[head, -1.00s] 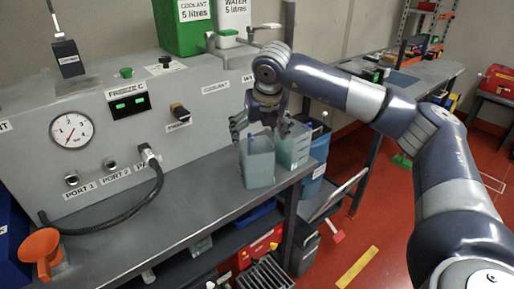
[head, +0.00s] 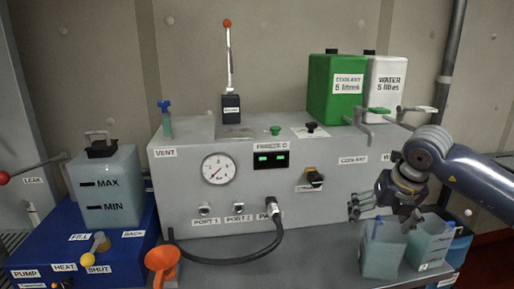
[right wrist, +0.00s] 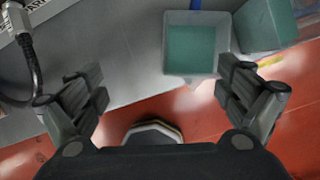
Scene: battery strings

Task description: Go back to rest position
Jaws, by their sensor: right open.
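My right gripper (head: 385,207) is open and empty at the right of the head view, by two translucent containers with teal liquid. The left one of these containers (head: 382,256) stands at the bench's front edge. The other container (head: 428,243) stands right behind it to the right. In the right wrist view the fingers of my right gripper (right wrist: 160,97) are spread wide with nothing between them. The near container (right wrist: 194,50) lies beyond the fingertips, apart from them. My left gripper is not in view.
The grey console (head: 270,215) with gauge and hose stands behind the bench (head: 290,273). Green coolant (head: 335,90) and white water cans (head: 385,85) sit on top. An orange funnel (head: 162,260) and a blue unit with a tank (head: 105,190) are at left.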

